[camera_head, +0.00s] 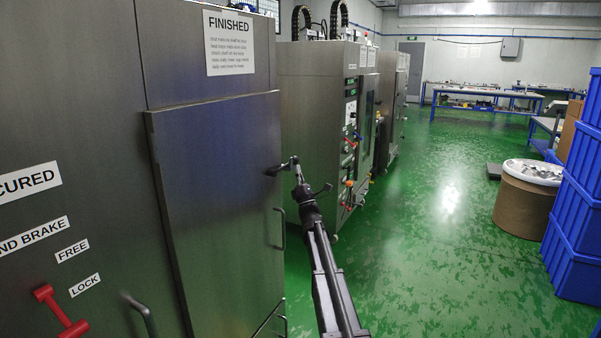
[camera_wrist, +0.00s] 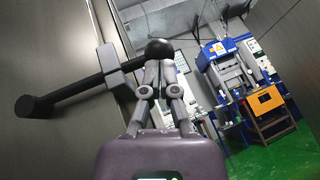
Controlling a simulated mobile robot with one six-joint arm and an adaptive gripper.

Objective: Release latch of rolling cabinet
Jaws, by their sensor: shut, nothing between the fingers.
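The rolling cabinet (camera_head: 222,195) is a grey metal cabinet with a closed door at the left of the head view. Its latch (camera_head: 273,170) is a small dark handle at the door's right edge. In the wrist view the latch (camera_wrist: 80,84) is a black bar running left from a round black knob. My gripper (camera_head: 296,163) is at the latch's outer end. In the wrist view my gripper (camera_wrist: 160,66) has its fingers together, with the tips at the knob. Nothing shows held between them; whether they touch the knob is not clear.
A vertical door handle (camera_head: 281,228) sits below the latch. A red hand brake lever (camera_head: 60,312) is at the lower left. Grey machines (camera_head: 330,110) stand behind. Blue crates (camera_head: 575,220) and a brown drum (camera_head: 525,203) stand at right. The green floor between is clear.

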